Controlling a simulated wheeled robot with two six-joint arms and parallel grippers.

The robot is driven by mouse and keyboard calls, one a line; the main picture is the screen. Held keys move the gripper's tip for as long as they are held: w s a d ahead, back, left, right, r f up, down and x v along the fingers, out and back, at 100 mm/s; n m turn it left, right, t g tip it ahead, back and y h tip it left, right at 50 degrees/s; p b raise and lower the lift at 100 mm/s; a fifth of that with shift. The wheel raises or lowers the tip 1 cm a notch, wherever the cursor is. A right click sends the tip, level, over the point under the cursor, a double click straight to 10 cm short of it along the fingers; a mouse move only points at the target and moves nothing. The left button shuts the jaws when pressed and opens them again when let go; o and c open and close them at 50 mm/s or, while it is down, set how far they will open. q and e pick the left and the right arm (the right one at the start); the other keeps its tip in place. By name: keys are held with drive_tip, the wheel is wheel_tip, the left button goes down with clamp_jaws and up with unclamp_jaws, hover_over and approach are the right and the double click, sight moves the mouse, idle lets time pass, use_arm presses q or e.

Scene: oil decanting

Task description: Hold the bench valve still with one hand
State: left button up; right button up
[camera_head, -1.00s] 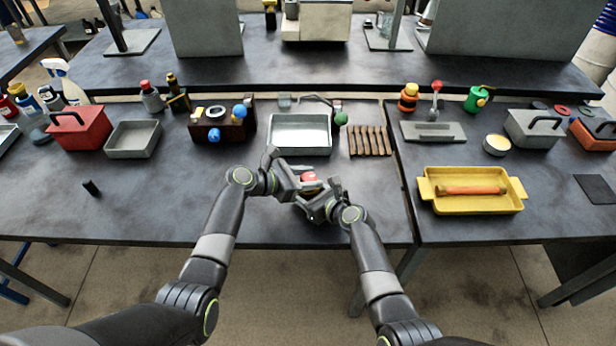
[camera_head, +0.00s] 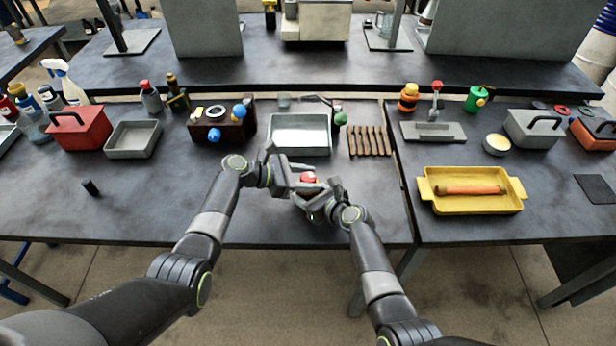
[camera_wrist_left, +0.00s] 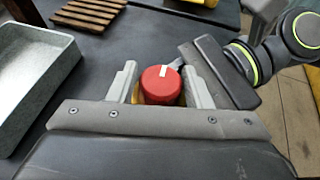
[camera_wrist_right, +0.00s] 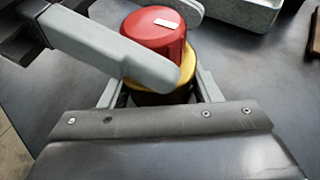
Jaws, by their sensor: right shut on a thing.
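The bench valve has a red round knob (camera_head: 308,178) with a white mark on top, a yellow collar (camera_wrist_right: 188,75) and a dark body (camera_wrist_right: 160,97). It stands upright near the bench's front middle. My right gripper (camera_wrist_right: 160,92) is shut on the dark body, below the collar. My left gripper (camera_head: 304,181) has its fingers on either side of the red knob (camera_wrist_left: 160,84); they look open, with narrow gaps. One left finger (camera_wrist_right: 110,45) crosses in front of the knob in the right wrist view. The valve's lower part is mostly hidden by the grippers.
A grey metal tray (camera_head: 299,151) lies just behind the valve, with a slatted wooden rack (camera_head: 369,155) to its right. A yellow tray (camera_head: 472,207) holding an orange roll is further right.

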use_arm(q)
drive_tip(key=shift+o, duration=1.4)
drive_tip(key=shift+d, duration=0.1)
drive_tip(key=n+t, duration=0.1)
drive_tip(key=n+t+y, duration=0.1)
drive_tip(key=t, duration=0.1)
drive_tip(key=shift+s+d+n, duration=0.15)
drive_tip(key=shift+n, duration=0.25)
use_arm(e)
drive_tip(key=shift+a, duration=0.1)
use_arm(q)
drive_tip(key=n+t+y, duration=0.2)
drive_tip(key=n+t, duration=0.1)
drive_tip(key=shift+r+y, duration=0.1)
drive_tip(key=shift+y, duration=0.2)
drive_tip(key=v, duration=1.2)
drive_tip(key=shift+a, duration=0.3)
